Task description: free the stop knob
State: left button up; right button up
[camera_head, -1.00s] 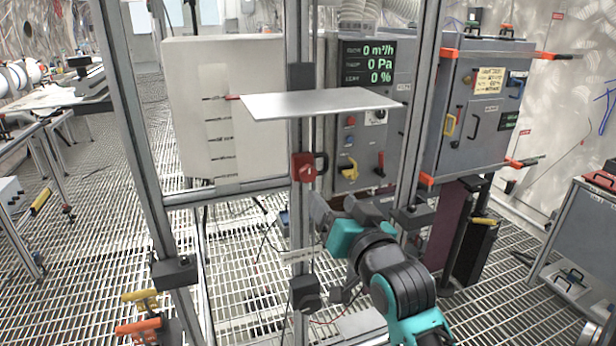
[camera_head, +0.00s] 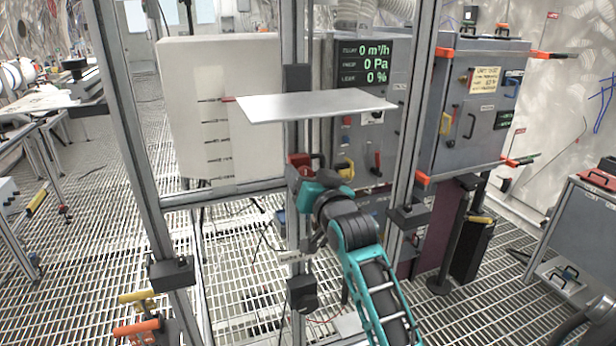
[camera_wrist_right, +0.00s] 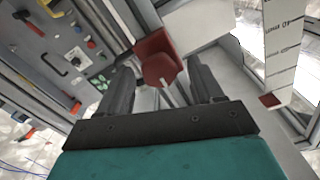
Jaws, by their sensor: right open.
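The stop knob appears to be the red, faceted knob (camera_wrist_right: 160,68) on a red block (camera_wrist_right: 150,45) in the right wrist view. The red block also shows in the head view (camera_head: 299,159), on the middle upright post under the flat grey plate (camera_head: 315,104). My right gripper (camera_wrist_right: 161,82) is open, with one finger on either side of the knob in the wrist view. I cannot tell whether either finger touches it. In the head view my right gripper (camera_head: 297,178) is just below the red block and partly hides it. My left gripper is not in view.
A white panel with a scale (camera_head: 218,140) stands left of the post. Behind is a grey control box with a display (camera_head: 366,62) and colored handles. Frame posts (camera_head: 402,190) stand close to my right arm. Grated floor lies below.

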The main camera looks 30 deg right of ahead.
jog(key=c, duration=1.1)
jog(key=shift+o, duration=0.2)
jog(key=shift+n, duration=0.3)
jog(key=n, duration=1.9)
jog(key=shift+a+f, duration=0.15)
jog(key=shift+a, duration=0.1)
